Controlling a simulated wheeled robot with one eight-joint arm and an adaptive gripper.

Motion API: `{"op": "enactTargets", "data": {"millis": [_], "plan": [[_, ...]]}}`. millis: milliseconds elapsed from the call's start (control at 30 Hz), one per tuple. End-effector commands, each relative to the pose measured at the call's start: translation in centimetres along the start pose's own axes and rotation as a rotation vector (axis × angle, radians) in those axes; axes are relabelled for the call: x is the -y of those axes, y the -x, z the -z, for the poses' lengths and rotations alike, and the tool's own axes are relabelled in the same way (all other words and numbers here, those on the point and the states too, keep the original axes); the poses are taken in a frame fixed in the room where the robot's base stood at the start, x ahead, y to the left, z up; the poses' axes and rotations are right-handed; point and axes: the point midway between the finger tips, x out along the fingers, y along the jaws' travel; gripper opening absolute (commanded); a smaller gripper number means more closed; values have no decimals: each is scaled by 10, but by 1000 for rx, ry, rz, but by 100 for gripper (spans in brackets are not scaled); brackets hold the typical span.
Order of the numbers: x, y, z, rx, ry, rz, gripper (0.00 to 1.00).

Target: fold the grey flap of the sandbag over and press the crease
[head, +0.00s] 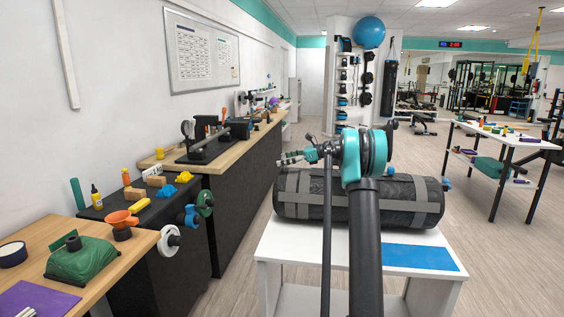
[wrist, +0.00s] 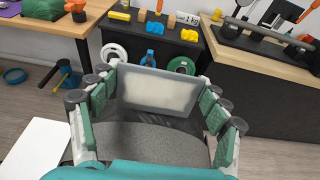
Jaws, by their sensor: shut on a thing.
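The sandbag (head: 405,200) is a dark cylinder with grey bands, lying across the white table in the head view. My gripper (head: 296,157) is above its left part, and my arm hides the middle of the bag. In the wrist view my gripper (wrist: 158,80) has green-padded fingers on both sides of a grey panel with a pale middle, which looks like the grey flap (wrist: 156,92). The fingers are shut on it, and it stands up between them. A speckled grey rounded surface (wrist: 140,145) lies below it, probably the bag. The crease line is hidden.
The white table (head: 285,243) has a blue mat (head: 420,257) at its front right. A dark bench (head: 150,235) with weights and small items stands to the left, with a wooden worktop (head: 120,262) nearer. Open floor (head: 500,270) lies to the right.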

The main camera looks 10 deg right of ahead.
Motion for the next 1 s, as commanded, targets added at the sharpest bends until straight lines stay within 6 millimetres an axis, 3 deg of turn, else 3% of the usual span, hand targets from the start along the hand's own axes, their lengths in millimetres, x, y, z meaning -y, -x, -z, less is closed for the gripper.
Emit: {"op": "enactTargets", "data": {"millis": [333,833,867,1000], "plan": [[0,6,1,139,0,0,47],[0,7,1,159,0,0,47],[0,7,1,159,0,0,77],[0,7,1,159,0,0,94]]}}
